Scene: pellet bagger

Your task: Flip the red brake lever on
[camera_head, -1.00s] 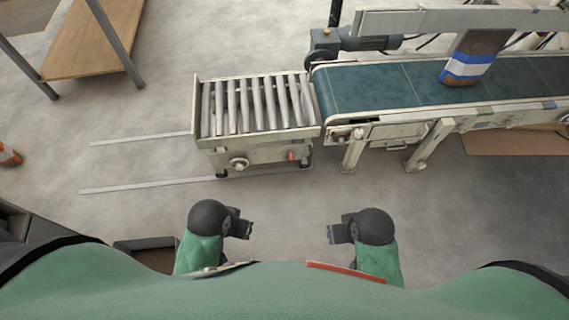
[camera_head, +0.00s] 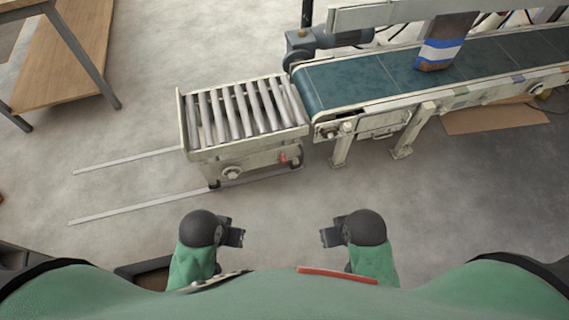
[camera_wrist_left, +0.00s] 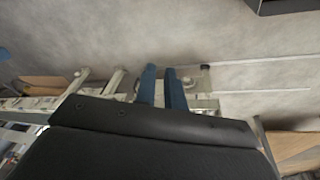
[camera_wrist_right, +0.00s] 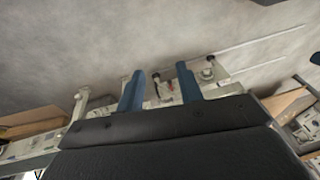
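The red brake lever (camera_head: 283,158) is a small red piece on the near side of the roller cart (camera_head: 235,155), right of a round pale knob (camera_head: 232,173). Its exact position is too small to tell. My left gripper (camera_head: 239,238) is in front of and below the cart, well apart from it. The left wrist view shows its two blue fingers (camera_wrist_left: 161,85) with a narrow gap and nothing between them. My right gripper (camera_head: 324,238) is also well short of the cart. Its fingers (camera_wrist_right: 160,88) stand wide apart and empty.
The cart's roller top is empty and abuts the teal conveyor belt (camera_head: 370,80), which carries a brown, blue and white bag (camera_head: 440,45). Two floor rails (camera_head: 130,208) run left from the cart. A wooden table (camera_head: 75,60) stands upper left. The floor before the cart is clear.

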